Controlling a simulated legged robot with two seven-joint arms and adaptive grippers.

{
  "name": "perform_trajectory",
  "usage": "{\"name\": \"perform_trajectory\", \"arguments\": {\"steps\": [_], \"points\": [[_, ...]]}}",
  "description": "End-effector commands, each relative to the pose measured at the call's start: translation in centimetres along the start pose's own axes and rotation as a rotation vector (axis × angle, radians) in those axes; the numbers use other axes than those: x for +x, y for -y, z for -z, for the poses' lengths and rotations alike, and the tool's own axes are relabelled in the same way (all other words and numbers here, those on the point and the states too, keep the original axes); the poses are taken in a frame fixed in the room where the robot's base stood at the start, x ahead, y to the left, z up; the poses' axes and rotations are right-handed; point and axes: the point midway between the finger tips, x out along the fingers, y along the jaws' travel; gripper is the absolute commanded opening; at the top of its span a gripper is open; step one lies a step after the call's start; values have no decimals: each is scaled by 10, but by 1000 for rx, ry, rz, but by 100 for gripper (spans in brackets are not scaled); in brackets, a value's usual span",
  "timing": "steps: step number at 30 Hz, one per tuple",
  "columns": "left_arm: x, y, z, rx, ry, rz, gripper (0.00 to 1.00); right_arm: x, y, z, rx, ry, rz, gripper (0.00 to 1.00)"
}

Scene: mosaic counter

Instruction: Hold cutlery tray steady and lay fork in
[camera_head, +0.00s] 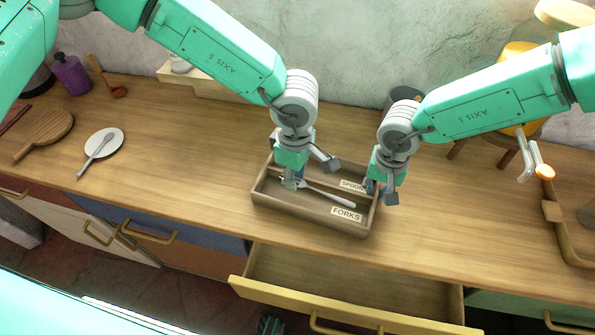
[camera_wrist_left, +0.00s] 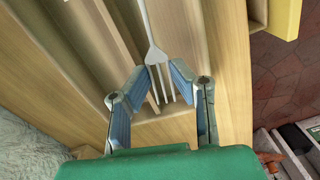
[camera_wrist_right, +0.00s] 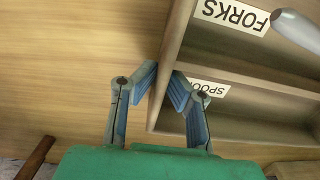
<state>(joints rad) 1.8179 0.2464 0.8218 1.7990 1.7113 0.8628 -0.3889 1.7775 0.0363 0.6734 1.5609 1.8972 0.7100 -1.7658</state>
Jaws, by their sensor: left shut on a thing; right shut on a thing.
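The wooden cutlery tray (camera_head: 290,211) sits on the counter, with a FORKS label (camera_head: 346,215) on its front side and a SPOONS label (camera_head: 352,185) further back. My left gripper (camera_head: 290,182) is at the tray's left end, shut on the fork (camera_head: 332,197) near its tines. The fork's handle points right across the front compartment; in the left wrist view the tines (camera_wrist_left: 160,82) lie between the fingers. I cannot tell whether the fork touches the tray floor. My right gripper (camera_head: 378,188) is shut on the tray's right wall (camera_wrist_right: 170,75).
An open drawer (camera_head: 345,285) juts out below the counter in front of the tray. A white plate with cutlery (camera_head: 104,142), a wooden board (camera_head: 45,135) and a purple jar (camera_head: 71,75) stand left. A dark canister (camera_head: 405,94) is behind.

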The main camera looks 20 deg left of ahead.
Motion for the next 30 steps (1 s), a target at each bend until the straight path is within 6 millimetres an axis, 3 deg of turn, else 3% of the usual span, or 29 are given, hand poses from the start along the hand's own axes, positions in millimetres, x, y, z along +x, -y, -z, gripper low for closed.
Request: {"name": "perform_trajectory", "arguments": {"steps": [2, 3, 5, 17, 20, 30], "points": [[0, 0, 0, 0, 0, 0, 0, 0, 0, 0, 0, 0, 1, 0], [0, 0, 0, 0, 0, 0, 23, 0, 0, 0, 0, 0, 1, 0], [0, 0, -1, 0, -1, 0, 43, 0, 0, 0, 0, 0, 2, 0], [-6, -1, -2, 0, -1, -1, 43, 0, -1, 0, 0, 0, 2, 0], [-19, -1, 0, -1, 0, -3, 43, 0, -1, 0, 0, 0, 1, 0], [-90, -2, 2, -1, 2, -3, 43, 0, 0, 0, 0, 0, 2, 0]]}}
